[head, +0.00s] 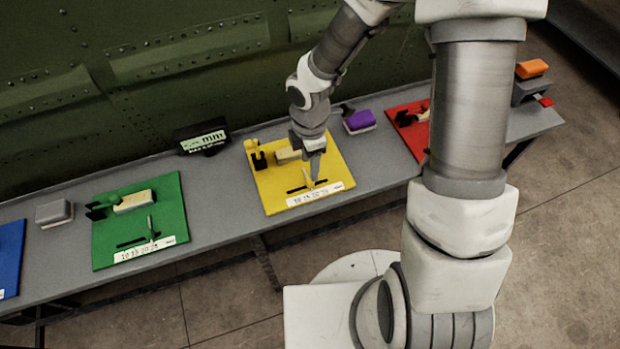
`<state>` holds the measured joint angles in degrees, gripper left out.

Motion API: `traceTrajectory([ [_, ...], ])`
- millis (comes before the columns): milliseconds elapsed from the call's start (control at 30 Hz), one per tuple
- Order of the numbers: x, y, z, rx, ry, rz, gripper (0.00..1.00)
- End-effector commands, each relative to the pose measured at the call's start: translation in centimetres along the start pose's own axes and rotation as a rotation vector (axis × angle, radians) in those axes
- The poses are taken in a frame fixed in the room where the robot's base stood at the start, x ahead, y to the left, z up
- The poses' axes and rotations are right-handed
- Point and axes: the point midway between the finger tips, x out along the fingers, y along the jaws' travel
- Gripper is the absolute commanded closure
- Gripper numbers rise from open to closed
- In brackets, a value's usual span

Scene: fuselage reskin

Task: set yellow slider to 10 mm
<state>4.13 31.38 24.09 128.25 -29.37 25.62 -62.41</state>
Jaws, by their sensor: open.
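The yellow board (335,165) lies on the grey bench. It carries a dark slot (297,190) with a white scale strip (314,194) along its front edge. The strip shows small numbers that look like 10, 15, 20, 25. My gripper (314,179) points down over the slot, at or close to the slider's upright handle. The handle is mostly hidden by the fingers, so I cannot tell its exact setting or whether the fingers touch it. The jaws are open. A pale block (287,155) and a yellow clamp-like part (256,155) sit at the back of the board.
A green board (170,225) with a similar slider is left, a blue board (9,265) farther left. A red board (402,128) is right, partly behind my arm. A display reading mm (203,141) and a purple block (359,121) stand behind. The green fuselage wall closes the back.

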Motion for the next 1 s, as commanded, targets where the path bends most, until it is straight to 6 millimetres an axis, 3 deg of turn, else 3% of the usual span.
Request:
traceTrajectory([
  [100,2.9,-0.1,-0.1,-0.002,0.001,-0.003,0.45],
  [300,5.8,-0.1,-0.1,-0.001,0.001,-0.002,0.45],
  [500,7.0,0.0,0.0,0.000,0.000,0.000,0.45],
  [767,7.0,0.0,0.0,0.001,0.000,0.000,0.45],
  [1000,7.0,0.0,0.0,0.001,0.000,0.001,0.86],
])
